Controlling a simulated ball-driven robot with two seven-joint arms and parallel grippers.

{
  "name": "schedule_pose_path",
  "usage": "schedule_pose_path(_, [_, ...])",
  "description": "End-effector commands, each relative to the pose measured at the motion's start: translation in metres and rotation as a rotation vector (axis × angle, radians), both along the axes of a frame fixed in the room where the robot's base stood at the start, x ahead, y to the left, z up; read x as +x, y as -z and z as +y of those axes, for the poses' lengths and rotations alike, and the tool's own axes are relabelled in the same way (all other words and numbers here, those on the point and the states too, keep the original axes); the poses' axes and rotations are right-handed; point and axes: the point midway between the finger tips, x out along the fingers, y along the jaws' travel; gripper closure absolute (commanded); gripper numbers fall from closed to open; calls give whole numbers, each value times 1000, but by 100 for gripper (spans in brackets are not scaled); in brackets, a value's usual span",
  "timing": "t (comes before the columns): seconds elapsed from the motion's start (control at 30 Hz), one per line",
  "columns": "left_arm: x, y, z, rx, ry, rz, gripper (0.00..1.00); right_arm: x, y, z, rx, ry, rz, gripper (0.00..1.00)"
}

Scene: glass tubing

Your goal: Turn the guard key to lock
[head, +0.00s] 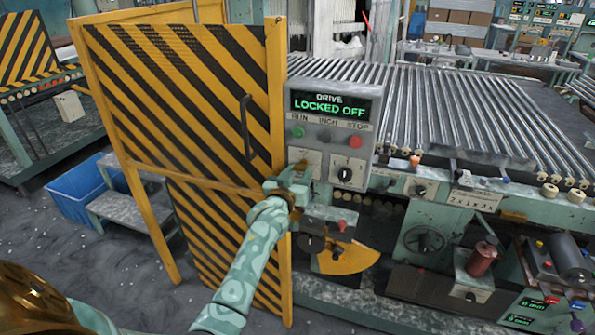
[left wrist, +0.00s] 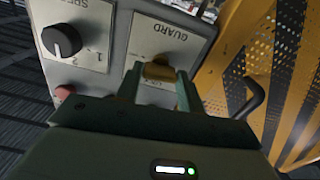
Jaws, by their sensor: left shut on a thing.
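The guard key (left wrist: 158,72) is a brass-coloured piece at the panel marked GUARD, upside down in the left wrist view. My left gripper (left wrist: 158,84) has its two fingers on either side of the key and is shut on it. In the head view my left gripper (head: 298,182) reaches the lower left of the grey control box (head: 331,96) and hides the key. The key's exact angle is hard to tell. My right gripper is not in view.
A striped yellow-black guard door (head: 190,95) with a dark handle (head: 247,127) stands shut just left of the box. A speed knob (left wrist: 62,41) sits beside the GUARD panel. Below are a yellow quadrant plate (head: 350,258) and a handwheel (head: 424,240). Rows of tubes lie right.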

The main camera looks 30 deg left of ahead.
Motion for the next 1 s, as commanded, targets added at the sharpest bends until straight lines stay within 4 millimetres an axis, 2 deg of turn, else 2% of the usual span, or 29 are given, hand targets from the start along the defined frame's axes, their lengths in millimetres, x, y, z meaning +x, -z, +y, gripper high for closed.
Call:
schedule_pose_path(0.03, [0, -3, 0, -31, 0, -5, 85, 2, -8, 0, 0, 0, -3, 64])
schedule_pose_path(0.4, [0, -4, 0, -346, -1, -81, 85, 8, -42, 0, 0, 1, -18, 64])
schedule_pose_path(1.0, [0, -1, 1, -900, -1, -217, 85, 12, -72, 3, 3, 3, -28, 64])
